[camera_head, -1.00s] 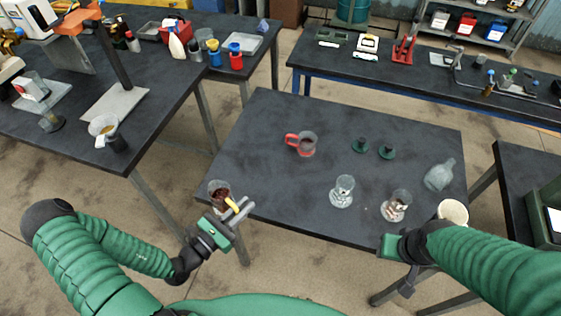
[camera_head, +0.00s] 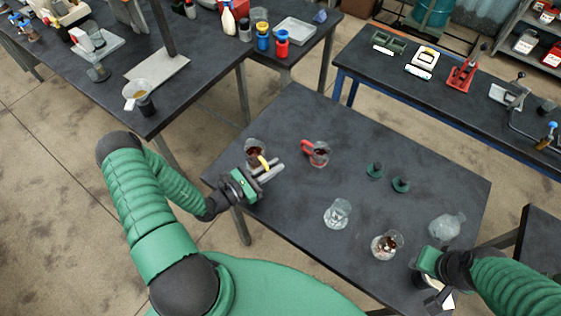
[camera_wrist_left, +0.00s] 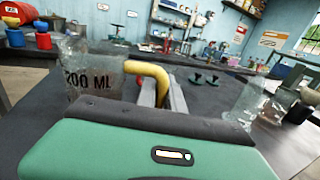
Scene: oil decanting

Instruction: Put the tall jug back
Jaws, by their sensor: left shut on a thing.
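The tall jug (camera_head: 254,148) is clear, with a yellow handle and dark contents. My left gripper (camera_head: 268,171) is shut on the handle. The jug is upright at the left part of the middle table, left of a red-handled jug (camera_head: 319,154); I cannot tell whether its base touches the top. In the left wrist view the tall jug (camera_wrist_left: 88,80) bears the mark "200 ML", and the green gripper body hides its lower part. My right gripper (camera_head: 432,284) is low at the table's right front, beside a pale cup mostly hidden; its jaws are unclear.
On the middle table (camera_head: 290,215) stand a clear glass beaker (camera_head: 337,213), a glass with mixed contents (camera_head: 386,244), a clear flask (camera_head: 446,227) and two dark green pieces (camera_head: 375,170). The left table (camera_head: 195,85) holds a funnel-like cup (camera_head: 137,92).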

